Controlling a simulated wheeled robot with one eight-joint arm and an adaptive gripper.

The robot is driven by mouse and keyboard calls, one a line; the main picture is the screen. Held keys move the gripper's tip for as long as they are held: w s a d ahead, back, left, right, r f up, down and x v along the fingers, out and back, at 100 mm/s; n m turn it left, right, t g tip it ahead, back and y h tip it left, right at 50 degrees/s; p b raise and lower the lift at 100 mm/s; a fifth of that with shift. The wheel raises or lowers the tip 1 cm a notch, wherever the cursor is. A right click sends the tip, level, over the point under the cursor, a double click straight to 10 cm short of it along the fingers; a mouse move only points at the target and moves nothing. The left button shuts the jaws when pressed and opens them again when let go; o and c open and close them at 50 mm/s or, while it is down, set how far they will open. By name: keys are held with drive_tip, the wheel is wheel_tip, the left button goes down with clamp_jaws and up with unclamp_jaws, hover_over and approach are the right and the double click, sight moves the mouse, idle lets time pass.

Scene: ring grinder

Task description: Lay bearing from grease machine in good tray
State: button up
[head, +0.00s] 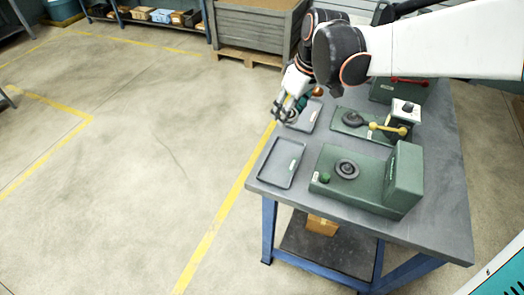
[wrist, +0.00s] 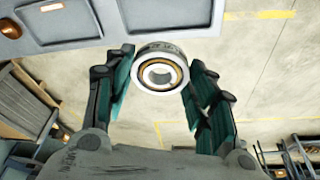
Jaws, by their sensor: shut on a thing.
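My gripper (head: 285,108) is at the left edge of the workbench, by the far grey tray (head: 309,112). In the wrist view my gripper (wrist: 160,68) is shut on the bearing (wrist: 160,72), a steel ring with a tan inner band, between its teal-padded fingers. The bearing's open face points to the wrist camera, with floor behind it. In the head view I cannot make it out among the fingers. A near grey tray (head: 278,163) lies empty at the front left corner. The tray labels are too small to read, so I cannot tell which is the good tray.
A green machine (head: 382,185) with a round seat stands on the workbench (head: 437,215). Behind it are a machine with a yellow-handled lever (head: 390,128) and one with a red handle (head: 408,80). A grey crate (head: 255,30) stands behind the bench. The floor at left is clear.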

sight(281, 161)
wheel_tip(281, 161, down, 20)
drive_tip(key=b, duration=0.6)
drive_tip(key=shift+w+r, duration=0.1)
drive_tip(key=shift+r, duration=0.1)
drive_tip(key=shift+f, duration=0.1)
drive_tip(key=o, duration=0.8)
drive_tip(key=shift+f, duration=0.1)
drive_tip(key=o, duration=0.4)
drive_tip(key=shift+o, duration=0.2)
